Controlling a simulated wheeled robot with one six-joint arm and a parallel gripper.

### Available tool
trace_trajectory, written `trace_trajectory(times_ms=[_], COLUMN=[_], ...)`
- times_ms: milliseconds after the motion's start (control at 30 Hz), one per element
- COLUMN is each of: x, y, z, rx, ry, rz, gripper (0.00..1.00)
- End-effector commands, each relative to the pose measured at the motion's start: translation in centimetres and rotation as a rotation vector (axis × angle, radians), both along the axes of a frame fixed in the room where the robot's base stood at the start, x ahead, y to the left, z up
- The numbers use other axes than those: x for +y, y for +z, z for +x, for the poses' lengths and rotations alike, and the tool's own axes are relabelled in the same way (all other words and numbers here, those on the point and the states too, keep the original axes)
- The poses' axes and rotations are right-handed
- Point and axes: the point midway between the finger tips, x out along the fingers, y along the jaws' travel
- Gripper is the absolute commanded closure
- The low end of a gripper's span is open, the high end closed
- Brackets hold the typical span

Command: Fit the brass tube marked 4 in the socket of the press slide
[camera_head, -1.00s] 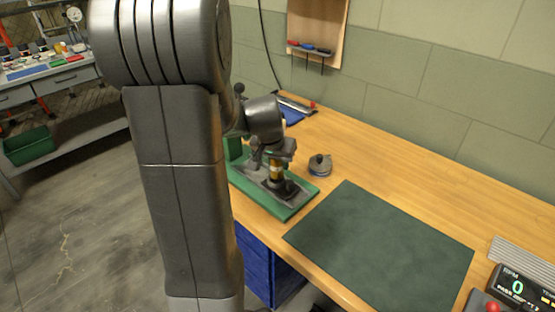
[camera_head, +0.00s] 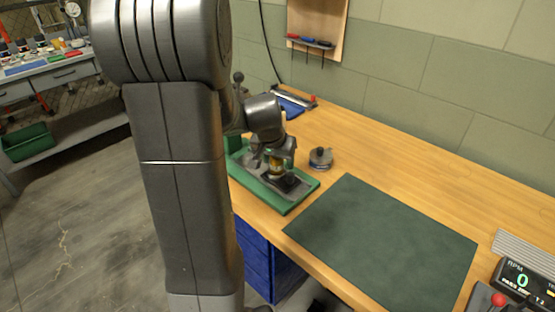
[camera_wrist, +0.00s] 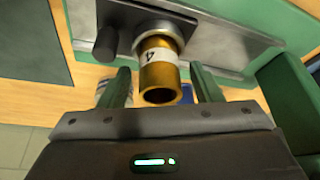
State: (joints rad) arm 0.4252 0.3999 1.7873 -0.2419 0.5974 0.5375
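The brass tube marked 4 (camera_wrist: 158,80) stands between the two fingers of my gripper (camera_wrist: 160,70) in the wrist view. Its white label with the 4 shows, and its open end faces the camera. A gap shows between the tube and each finger, so my gripper is open around it. The tube's far end meets a grey round socket (camera_wrist: 168,22) on the metal plate of the press slide; I cannot tell how deep it sits. In the head view, the tube (camera_head: 275,169) shows small below my wrist, over the press on its green base (camera_head: 270,203).
A dark green mat (camera_head: 385,240) lies on the wooden bench right of the press. A small round metal item (camera_head: 320,160) stands close behind the press. A blue item and a rail lie farther back. An RPM display (camera_head: 520,278) is at the right front.

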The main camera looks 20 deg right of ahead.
Motion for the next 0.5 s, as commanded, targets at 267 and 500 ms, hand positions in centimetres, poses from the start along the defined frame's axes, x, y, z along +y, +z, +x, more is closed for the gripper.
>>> trace_trajectory(times_ms=[267,500], x=[0.3,1.6], y=[1.2,5.5], z=[-0.3,-1.5], rx=[-0.002,-0.005], ry=[0.000,0.001], rz=[-0.001,-0.002], gripper=[0.42,0.42])
